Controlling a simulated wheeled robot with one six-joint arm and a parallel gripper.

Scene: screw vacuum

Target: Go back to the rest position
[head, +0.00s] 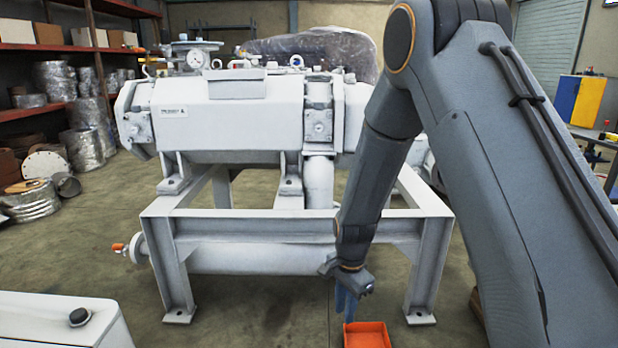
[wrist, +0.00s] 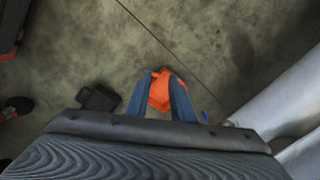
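My gripper (head: 345,298) hangs at the end of my arm, pointing down in front of the machine's lower frame. In the wrist view its two blue fingers (wrist: 161,80) stand apart, with nothing seen held between them. An orange tray (head: 367,335) is below and slightly right of the fingers in the head view, cut off by the lower edge. Orange also shows between and beyond the fingers in the wrist view (wrist: 160,90). The white screw vacuum machine (head: 230,115) stands on its white steel frame behind my gripper, partly hidden by my arm.
A white box-shaped unit (head: 60,322) is at the lower left. Shelves (head: 75,48) with boxes and metal parts line the left wall. A blue and yellow cabinet (head: 580,98) stands at the right. The floor (head: 95,235) left of the machine is open.

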